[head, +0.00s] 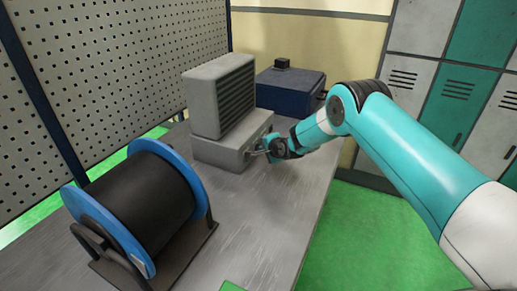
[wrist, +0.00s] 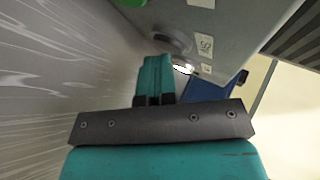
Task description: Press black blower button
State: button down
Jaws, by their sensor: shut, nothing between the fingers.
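The grey blower (head: 215,105), a louvred box on a lower grey base, stands on the table in the head view. My gripper (head: 257,153) is at the right-hand face of that base; contact cannot be told. In the wrist view my gripper (wrist: 154,64) is shut and empty, its teal fingertips close to the grey control panel (wrist: 235,30). A dark round control (wrist: 174,40) sits on the panel just beyond and right of the fingertips. I cannot tell for certain which is the black button.
A blue-flanged spool (head: 140,205) of black material stands at the table's front left. A dark blue box (head: 292,88) is behind the blower. Perforated panels (head: 110,70) line the left. The grey tabletop (head: 265,215) is clear between spool and arm.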

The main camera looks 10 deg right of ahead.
jog(key=shift+s+d, duration=0.45)
jog(key=shift+d, duration=0.15)
jog(key=shift+s+d+r+p, duration=0.1)
jog(key=shift+s+d+p, duration=0.6)
jog(key=shift+d, duration=0.3)
jog(key=shift+s+d, duration=0.75)
jog(key=shift+d, duration=0.25)
